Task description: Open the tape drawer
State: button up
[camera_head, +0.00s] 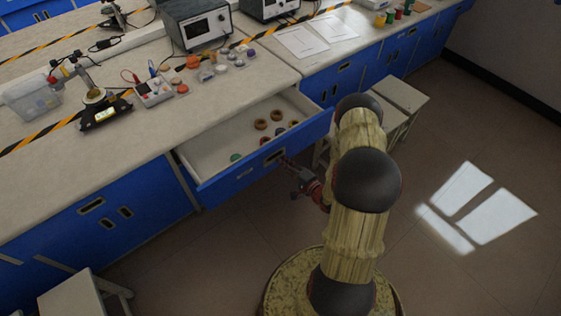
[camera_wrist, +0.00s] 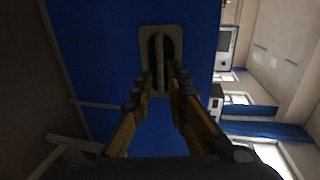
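The tape drawer (camera_head: 249,161) is pulled well out from the bench, with several tape rolls (camera_head: 262,124) in brown, green and other colours lying inside. Its blue front bears a pale handle (camera_head: 275,157), which also shows in the wrist view (camera_wrist: 161,42). My gripper (camera_head: 286,161) is at this handle. In the wrist view, the fingers of my gripper (camera_wrist: 162,76) narrow towards the handle's middle bar, one on each side, and appear closed on it. The exact contact at the fingertips is dark and hard to see.
Pale stools (camera_head: 402,96) stand right of the drawer, and another stool (camera_head: 75,296) is at lower left. The bench top (camera_head: 180,130) holds small parts, a soldering stand (camera_head: 102,108) and instruments (camera_head: 195,22). The floor in front of the drawer is clear left of my arm.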

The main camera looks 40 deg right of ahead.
jog(key=v, duration=0.9)
dwell(0.3)
